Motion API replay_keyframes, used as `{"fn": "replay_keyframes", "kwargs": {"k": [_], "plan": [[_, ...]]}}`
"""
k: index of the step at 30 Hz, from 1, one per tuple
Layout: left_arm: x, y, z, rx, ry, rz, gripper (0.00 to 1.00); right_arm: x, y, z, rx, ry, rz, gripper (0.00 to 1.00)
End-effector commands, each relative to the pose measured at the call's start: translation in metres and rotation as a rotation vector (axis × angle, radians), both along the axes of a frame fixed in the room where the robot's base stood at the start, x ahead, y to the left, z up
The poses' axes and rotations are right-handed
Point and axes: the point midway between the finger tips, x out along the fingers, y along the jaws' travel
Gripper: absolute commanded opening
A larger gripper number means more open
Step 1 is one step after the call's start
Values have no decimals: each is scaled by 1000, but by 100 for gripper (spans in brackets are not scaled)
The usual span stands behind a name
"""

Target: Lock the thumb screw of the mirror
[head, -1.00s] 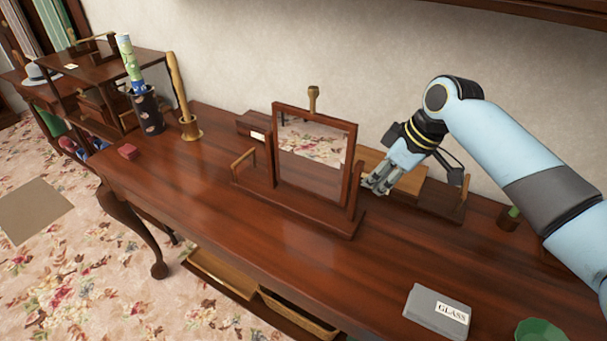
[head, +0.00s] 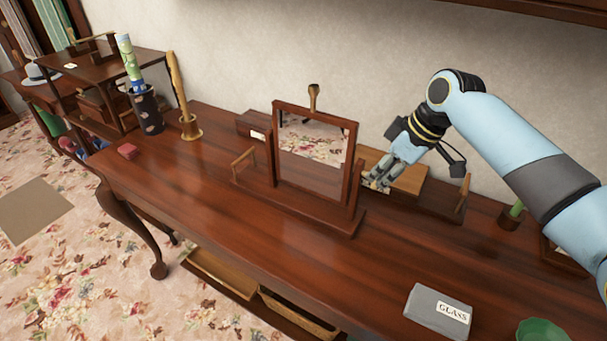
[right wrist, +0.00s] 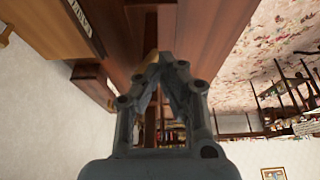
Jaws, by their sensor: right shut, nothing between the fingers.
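The mirror (head: 313,160) stands upright in a dark wooden frame on a base on the table. A brass-coloured knob (head: 313,92) on a short stem shows just above its top edge. I cannot tell if this is the thumb screw; no other screw can be made out. My right gripper (head: 374,182) is just to the right of the frame's right post, pointing down and left. It is shut and empty. In the right wrist view its fingers (right wrist: 160,62) meet in front of brown wood, with a small yellowish piece at the tips. My left gripper is not in view.
A wooden box (head: 400,178) lies behind and below my right gripper. A grey box marked GLASS (head: 437,310) and a green dish (head: 541,332) are at the front right. The table's front middle is clear. The wall is close behind.

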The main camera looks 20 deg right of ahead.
Motion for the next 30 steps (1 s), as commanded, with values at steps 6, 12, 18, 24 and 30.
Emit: {"fn": "replay_keyframes", "kwargs": {"k": [6,12,18,24,30], "plan": [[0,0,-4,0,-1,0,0,6,-7,-1,-2,0,-1,0],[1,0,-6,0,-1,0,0,12,-13,0,-2,-2,-2,0],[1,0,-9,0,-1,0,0,16,-19,-1,-1,0,-1,0],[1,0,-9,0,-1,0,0,17,-20,0,-2,0,-1,0],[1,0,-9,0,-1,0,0,17,-20,0,-2,0,-2,0]]}}
